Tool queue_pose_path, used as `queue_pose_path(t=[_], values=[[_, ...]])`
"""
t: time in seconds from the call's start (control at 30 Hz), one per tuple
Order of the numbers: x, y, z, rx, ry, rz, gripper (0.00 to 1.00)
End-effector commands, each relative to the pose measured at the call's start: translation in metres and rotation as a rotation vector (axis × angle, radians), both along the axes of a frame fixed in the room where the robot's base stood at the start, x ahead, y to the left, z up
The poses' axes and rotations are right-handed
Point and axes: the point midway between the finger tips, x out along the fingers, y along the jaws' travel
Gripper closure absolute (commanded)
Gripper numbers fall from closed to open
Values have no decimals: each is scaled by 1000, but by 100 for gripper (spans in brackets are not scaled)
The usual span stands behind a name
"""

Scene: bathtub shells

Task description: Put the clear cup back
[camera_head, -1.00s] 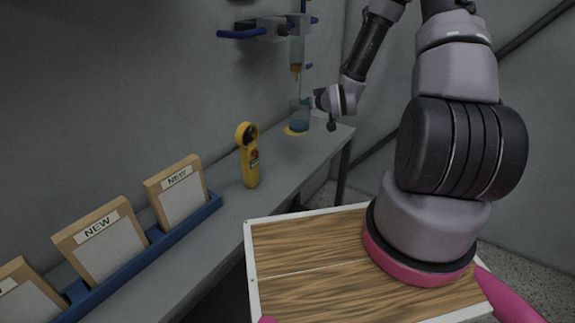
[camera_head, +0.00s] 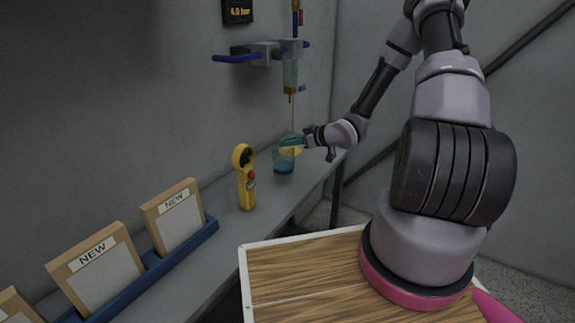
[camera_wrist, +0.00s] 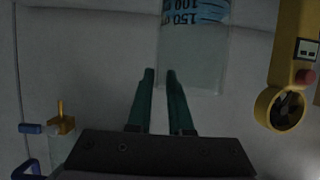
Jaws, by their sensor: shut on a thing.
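The clear cup (camera_head: 284,163) has dark scale marks and holds blue liquid at its bottom. In the head view it is upright beside the wall, on the near side of a yellow disc (camera_head: 293,150) that shows partly behind it. My gripper (camera_head: 291,141) has teal fingers shut on the cup near its rim. In the wrist view the fingers (camera_wrist: 160,72) straddle the left edge of the cup (camera_wrist: 195,60), whose printed marks show at the top. I cannot tell whether the cup's base touches the shelf.
A dispenser (camera_head: 290,75) with a thin nozzle hangs on the wall above the disc. A yellow handheld meter (camera_head: 245,180) stands on the shelf to the cup's left. Framed NEW panels (camera_head: 97,268) stand in a blue rack (camera_head: 180,246). Shelf between meter and cup is clear.

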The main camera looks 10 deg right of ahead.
Motion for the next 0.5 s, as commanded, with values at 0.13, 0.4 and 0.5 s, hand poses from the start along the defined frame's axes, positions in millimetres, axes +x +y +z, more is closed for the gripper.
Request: queue_pose_path(t=[0.13,0.4,0.5], values=[[0,0,-15,0,-1,-1,100],[0,0,-49,1,1,-1,100],[0,0,-57,0,0,-2,100]])
